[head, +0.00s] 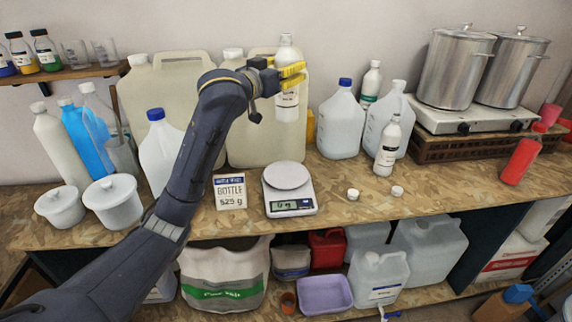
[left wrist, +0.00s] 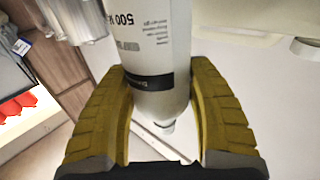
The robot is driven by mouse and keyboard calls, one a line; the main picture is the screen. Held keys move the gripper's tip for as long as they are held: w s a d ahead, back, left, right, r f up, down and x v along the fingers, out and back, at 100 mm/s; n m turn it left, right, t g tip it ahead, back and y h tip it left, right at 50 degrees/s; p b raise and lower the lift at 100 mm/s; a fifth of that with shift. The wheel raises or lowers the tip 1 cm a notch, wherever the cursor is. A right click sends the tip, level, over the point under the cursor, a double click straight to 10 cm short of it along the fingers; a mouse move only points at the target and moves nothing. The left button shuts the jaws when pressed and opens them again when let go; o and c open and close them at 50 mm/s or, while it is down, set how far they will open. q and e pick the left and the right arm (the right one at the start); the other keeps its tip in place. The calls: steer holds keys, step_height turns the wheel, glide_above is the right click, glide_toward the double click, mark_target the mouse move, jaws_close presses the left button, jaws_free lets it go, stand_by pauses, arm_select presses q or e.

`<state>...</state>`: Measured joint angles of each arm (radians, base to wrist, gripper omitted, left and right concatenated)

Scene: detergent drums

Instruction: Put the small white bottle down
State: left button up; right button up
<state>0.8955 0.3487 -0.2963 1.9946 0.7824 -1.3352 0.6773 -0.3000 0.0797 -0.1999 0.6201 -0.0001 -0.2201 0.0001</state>
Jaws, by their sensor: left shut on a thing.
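My left gripper (head: 291,76) has yellow fingers shut on a small white bottle (head: 287,108). The bottle hangs upright in the air, behind and above the kitchen scale (head: 288,176), in front of a large cream jug. In the left wrist view, the two yellow fingers (left wrist: 158,78) clasp the bottle (left wrist: 152,32) from both sides, and its dark label band shows between them. The scale's round plate is empty and its display seems to read 0 g. A card (head: 229,192) reading "BOTTLE 525 g" stands left of the scale. My right gripper is not in view.
A similar white bottle (head: 388,147) stands right of the scale, near two small white caps (head: 353,194). Jugs line the back; a blue-capped jug (head: 160,150) stands near my arm. Steel pots (head: 455,68) stand at right. Bench around the caps is clear.

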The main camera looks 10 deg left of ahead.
arm_select(q)
step_height(320, 180, down, 20)
steer(key=shift+r, duration=0.25)
stand_by(0.6)
steer(key=shift+a+f, duration=0.1)
steer(key=o, duration=1.5)
steer(key=shift+f, duration=0.15)
steer(key=shift+s, duration=0.1)
steer(key=v, duration=1.2)
